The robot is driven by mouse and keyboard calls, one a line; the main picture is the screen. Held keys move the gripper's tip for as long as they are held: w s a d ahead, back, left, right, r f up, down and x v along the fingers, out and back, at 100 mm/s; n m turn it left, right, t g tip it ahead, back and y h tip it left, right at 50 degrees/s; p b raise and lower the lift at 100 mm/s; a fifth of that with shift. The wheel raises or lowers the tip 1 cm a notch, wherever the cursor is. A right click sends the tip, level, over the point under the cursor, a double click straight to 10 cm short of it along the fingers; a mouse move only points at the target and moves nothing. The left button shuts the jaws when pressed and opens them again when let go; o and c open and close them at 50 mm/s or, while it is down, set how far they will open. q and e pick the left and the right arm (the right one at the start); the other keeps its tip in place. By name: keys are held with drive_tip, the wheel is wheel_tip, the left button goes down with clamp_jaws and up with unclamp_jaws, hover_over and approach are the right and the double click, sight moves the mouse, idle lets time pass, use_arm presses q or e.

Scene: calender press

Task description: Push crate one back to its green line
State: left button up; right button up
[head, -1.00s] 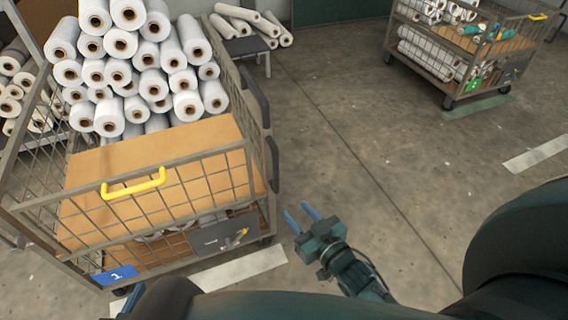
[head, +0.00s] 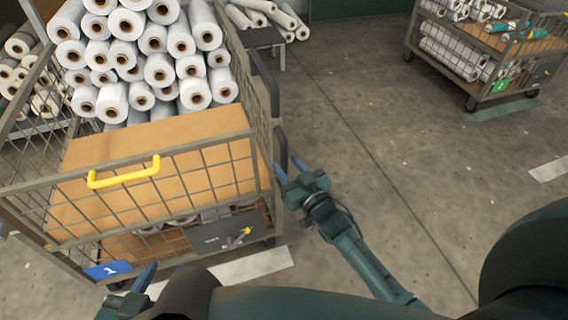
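Crate one (head: 258,158), a wire-mesh cart with a blue "1" plate (head: 108,269), stands at the left. It has a yellow handle (head: 124,172) on its near side and dark upright bars on its right side. White rolls (head: 160,70) are stacked behind its brown board. My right gripper (head: 289,168) is open, with its blue fingers apart close beside the crate's right near corner; contact is unclear. My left gripper (head: 143,279) is at the bottom edge below the crate, partly hidden by my arm. A green line (head: 503,108) lies on the floor at the upper right.
A second mesh cart (head: 480,60) with a green "2" plate stands beside the green line. A white floor line (head: 250,267) runs by crate one's near side, and another (head: 550,169) lies at the right. A small table (head: 262,38) and loose rolls stand behind. The middle floor is clear.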

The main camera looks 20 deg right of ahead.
drive_tip(key=shift+x, duration=1.25)
drive_tip(key=shift+c, duration=0.5)
clamp_jaws()
